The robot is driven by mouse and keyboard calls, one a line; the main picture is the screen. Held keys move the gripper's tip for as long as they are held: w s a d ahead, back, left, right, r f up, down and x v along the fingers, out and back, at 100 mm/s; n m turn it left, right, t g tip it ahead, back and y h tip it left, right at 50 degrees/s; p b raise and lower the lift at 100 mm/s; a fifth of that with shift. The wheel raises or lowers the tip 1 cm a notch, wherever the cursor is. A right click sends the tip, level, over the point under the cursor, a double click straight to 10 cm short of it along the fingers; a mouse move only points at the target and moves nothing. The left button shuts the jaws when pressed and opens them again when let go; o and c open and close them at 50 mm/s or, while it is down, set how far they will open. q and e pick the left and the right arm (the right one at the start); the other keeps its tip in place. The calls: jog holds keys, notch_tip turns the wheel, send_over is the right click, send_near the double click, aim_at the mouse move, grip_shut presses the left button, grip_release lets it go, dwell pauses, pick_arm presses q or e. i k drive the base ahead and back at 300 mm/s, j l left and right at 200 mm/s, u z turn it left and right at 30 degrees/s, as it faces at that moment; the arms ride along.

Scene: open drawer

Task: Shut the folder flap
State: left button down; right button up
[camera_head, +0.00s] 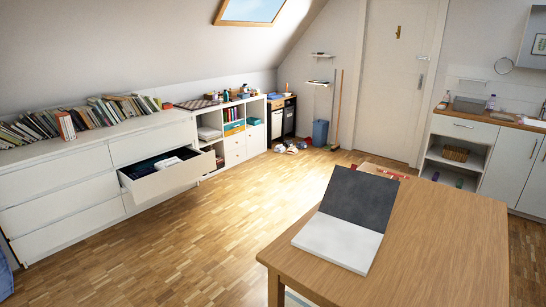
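A folder lies on the wooden table (440,240) in the head view. Its white lower part (338,242) lies flat near the table's left edge. Its dark grey flap (358,196) stands up from the far edge of the white part and leans back, so the folder is open. Neither of my grippers shows in the view, and nothing touches the folder.
A white dresser (70,190) along the left wall has one drawer (170,178) pulled out with dark and white items inside. Wooden floor (200,250) between dresser and table is clear. A sink counter (480,117) stands at the back right.

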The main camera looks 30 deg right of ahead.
aim_at(366, 200)
jog(key=i+u, duration=0.2)
jog(key=i, duration=0.7)
jog(key=i+z, duration=0.35)
jog(key=i+j+z, duration=0.15)
jog(key=z, duration=0.2)
jog(key=i+j+z, duration=0.15)
jog(key=i+z, duration=0.2)
jog(key=i+j+z, duration=0.1)
jog(key=z, duration=0.35)
jog(key=i+j+z, duration=0.2)
jog(key=z, duration=0.25)
jog(key=i+j+z, duration=0.2)
jog(key=z, duration=0.25)
jog(key=i+j+z, duration=0.1)
jog(key=j+z, duration=0.2)
jog(key=z, duration=0.15)
jog(key=j+z, duration=0.25)
jog(key=z, duration=0.2)
jog(key=i+j, duration=0.05)
